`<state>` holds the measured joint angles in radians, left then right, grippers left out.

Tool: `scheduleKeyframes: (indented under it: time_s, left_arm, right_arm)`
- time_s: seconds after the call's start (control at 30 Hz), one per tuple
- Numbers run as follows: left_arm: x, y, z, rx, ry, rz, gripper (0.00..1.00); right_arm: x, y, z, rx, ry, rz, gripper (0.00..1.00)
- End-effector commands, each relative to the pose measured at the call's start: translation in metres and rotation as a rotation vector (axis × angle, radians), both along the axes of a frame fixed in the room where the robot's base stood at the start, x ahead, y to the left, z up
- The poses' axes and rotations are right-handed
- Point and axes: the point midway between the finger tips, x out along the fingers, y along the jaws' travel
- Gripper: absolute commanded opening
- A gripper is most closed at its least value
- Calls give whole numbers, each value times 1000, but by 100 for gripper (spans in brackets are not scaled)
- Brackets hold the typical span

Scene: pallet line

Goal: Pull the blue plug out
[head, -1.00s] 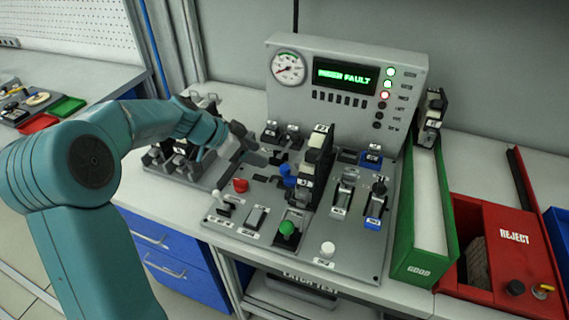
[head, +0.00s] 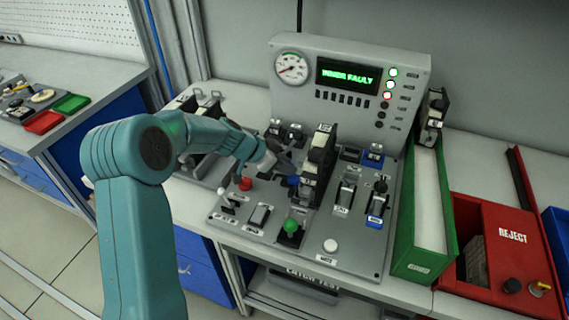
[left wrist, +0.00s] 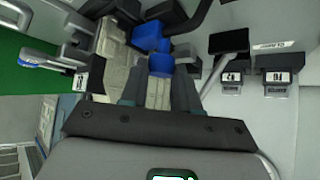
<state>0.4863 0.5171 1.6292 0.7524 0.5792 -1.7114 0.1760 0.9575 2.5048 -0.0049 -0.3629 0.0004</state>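The blue plug (left wrist: 160,64) shows in the left wrist view, at the far end of the gap between my fingertips, with more blue (left wrist: 151,37) just beyond it. In the head view only a bit of the blue plug (head: 292,181) shows, beside the upright black-and-beige module (head: 318,165). My left gripper (head: 284,166) reaches in from the left and covers most of it. My right gripper is not in view.
The panel (head: 272,235) carries a red knob (head: 245,183), a green knob (head: 291,225), a white button and several switches. Behind stands a gauge box with a green fault display (head: 347,76). A green bin (head: 418,262) and a red reject bin (head: 510,265) are right.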

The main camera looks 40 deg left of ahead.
Motion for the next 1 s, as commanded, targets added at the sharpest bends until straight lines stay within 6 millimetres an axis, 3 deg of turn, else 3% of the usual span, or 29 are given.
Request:
scheduleKeyframes:
  time_s: [0.17,0.43,0.77,0.8,0.83,1.0]
  left_arm:
    - [0,0,0,0,0,0,0]
    - [-6,28,-4,2,-4,4,0]
    - [-8,32,0,5,-1,4,0]
    - [-8,32,1,5,-1,4,43]
    - [-8,32,1,5,-1,4,53]
    - [-8,31,0,2,0,2,56]
  right_arm:
    - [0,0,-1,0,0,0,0]
    - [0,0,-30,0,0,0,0]
    - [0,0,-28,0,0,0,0]
    - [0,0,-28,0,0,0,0]
    - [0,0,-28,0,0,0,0]
    - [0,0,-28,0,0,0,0]
